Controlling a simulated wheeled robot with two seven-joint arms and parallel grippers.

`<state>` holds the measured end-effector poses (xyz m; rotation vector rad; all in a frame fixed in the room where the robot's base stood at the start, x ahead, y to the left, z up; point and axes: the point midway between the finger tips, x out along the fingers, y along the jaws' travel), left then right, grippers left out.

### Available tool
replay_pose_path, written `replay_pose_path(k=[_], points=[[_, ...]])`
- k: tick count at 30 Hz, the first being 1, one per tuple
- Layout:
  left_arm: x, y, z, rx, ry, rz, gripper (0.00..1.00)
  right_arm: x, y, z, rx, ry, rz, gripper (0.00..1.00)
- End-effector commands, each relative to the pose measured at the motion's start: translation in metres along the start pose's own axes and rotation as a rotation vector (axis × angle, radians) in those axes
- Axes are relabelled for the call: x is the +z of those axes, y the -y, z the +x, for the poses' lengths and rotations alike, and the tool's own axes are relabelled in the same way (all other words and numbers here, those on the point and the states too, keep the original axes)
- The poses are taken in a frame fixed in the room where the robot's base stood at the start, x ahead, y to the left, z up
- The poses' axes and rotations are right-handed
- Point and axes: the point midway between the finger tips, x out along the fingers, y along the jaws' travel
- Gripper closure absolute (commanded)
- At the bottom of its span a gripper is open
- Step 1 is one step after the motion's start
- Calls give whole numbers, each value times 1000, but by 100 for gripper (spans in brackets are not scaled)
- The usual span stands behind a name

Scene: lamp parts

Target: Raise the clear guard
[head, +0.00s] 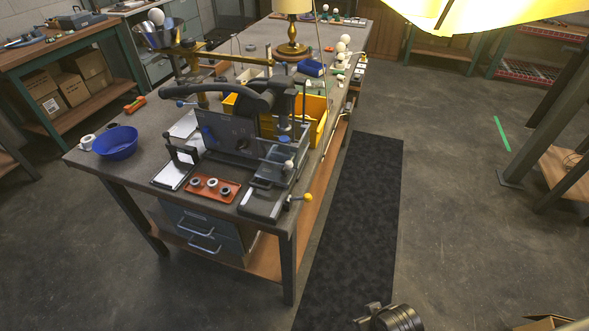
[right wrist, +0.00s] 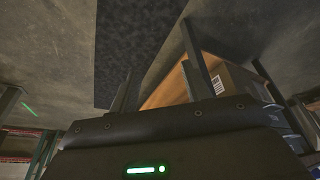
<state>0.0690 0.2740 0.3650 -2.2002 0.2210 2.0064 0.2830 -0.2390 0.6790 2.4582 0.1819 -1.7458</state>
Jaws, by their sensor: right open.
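A dark bench machine (head: 262,102) with a thick curved arm stands near the front of the workbench. A smoky, flat panel (head: 226,131) stands upright on its front side. It may be the clear guard, but its edges are hard to make out. A lever with a yellow knob (head: 308,198) sticks out past the bench's right edge. My right gripper (right wrist: 160,88) shows in the right wrist view, open and empty, with the bench's underside structure beyond it. A dark part of my arm shows at the bottom of the head view, well below the machine. My left gripper is not in view.
On the workbench (head: 125,167) are a blue bowl (head: 116,142), an orange tray (head: 211,188) with small rings, a yellow bin (head: 314,107) and a brass lamp (head: 291,45). A yellow shade (head: 470,12) hangs at top right. A dark floor mat (head: 362,225) lies clear beside the bench.

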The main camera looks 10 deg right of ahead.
Motion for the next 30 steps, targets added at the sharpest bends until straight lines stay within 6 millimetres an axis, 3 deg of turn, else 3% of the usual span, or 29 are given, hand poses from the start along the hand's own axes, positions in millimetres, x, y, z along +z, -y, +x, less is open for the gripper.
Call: replay_pose_path(k=[3, 12, 18, 24, 30], points=[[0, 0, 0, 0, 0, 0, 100, -55, -2, -43, 1, -162, 10, 52], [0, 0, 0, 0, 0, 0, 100, -218, 14, -103, -120, -732, 27, 52], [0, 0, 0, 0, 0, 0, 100, -294, 32, -140, -284, -1039, 12, 52], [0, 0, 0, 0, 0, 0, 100, -324, 42, -162, -395, -1179, -4, 52], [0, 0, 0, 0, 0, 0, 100, -328, 44, -166, -413, -1197, -5, 52]])
